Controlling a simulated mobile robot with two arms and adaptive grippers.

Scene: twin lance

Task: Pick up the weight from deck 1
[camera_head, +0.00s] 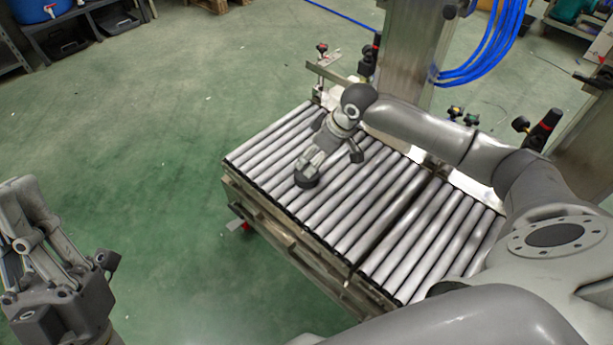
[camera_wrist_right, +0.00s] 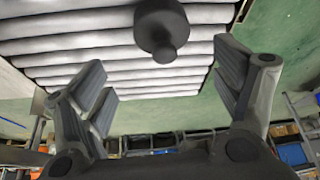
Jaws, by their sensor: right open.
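The weight (camera_wrist_right: 160,22) is a dark round body with a small knob in the right wrist view. It stands on the roller conveyor deck (camera_head: 385,235). In the head view the weight (camera_head: 306,181) is a dark round shape, partly covered by my right gripper (camera_head: 317,163). My right gripper is open; in the right wrist view its fingers (camera_wrist_right: 165,90) are spread wide to either side, with the weight's knob ahead of the gap. Nothing is between the pads. My left gripper (camera_head: 50,250) is at the left edge, over the floor; its fingertips are not clear.
A steel column (camera_head: 410,45) with blue hoses (camera_head: 480,50) stands behind the deck. Valves and fittings (camera_head: 535,130) line its far side. Green floor (camera_head: 150,130) is free to the left. A shelf with bins (camera_head: 85,35) stands at the back left.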

